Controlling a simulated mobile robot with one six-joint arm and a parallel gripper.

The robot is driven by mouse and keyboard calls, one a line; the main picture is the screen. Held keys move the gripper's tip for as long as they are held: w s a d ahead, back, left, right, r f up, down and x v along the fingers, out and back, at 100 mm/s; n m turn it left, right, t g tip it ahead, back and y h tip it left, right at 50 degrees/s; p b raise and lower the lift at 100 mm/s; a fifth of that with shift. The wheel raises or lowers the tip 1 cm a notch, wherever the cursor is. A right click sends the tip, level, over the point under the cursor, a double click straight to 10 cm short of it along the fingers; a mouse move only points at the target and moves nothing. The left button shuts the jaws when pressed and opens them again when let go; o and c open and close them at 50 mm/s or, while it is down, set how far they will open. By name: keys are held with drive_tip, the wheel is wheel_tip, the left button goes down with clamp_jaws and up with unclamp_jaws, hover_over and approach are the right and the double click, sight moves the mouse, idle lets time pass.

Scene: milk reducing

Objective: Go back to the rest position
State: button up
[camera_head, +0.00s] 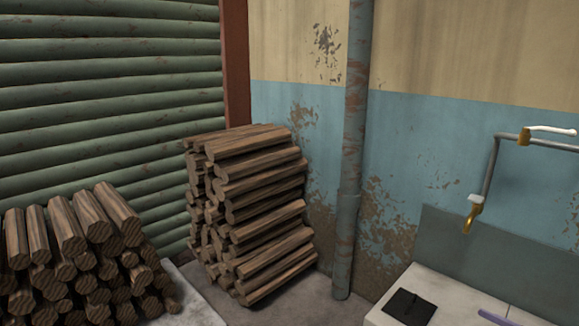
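My gripper and arm are not in view. The camera on my body faces a corner of the room, with stacked firewood on the left and a pale counter (457,291) at the lower right. No rest position is marked in this view.
A tall log stack (262,205) stands in the corner and a lower log pile (75,250) is at the left. A vertical pipe (354,140) runs down the wall. Above the counter is a pipe with a brass tap (472,216). A black flat object (409,307) and a purple object (497,318) lie on it.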

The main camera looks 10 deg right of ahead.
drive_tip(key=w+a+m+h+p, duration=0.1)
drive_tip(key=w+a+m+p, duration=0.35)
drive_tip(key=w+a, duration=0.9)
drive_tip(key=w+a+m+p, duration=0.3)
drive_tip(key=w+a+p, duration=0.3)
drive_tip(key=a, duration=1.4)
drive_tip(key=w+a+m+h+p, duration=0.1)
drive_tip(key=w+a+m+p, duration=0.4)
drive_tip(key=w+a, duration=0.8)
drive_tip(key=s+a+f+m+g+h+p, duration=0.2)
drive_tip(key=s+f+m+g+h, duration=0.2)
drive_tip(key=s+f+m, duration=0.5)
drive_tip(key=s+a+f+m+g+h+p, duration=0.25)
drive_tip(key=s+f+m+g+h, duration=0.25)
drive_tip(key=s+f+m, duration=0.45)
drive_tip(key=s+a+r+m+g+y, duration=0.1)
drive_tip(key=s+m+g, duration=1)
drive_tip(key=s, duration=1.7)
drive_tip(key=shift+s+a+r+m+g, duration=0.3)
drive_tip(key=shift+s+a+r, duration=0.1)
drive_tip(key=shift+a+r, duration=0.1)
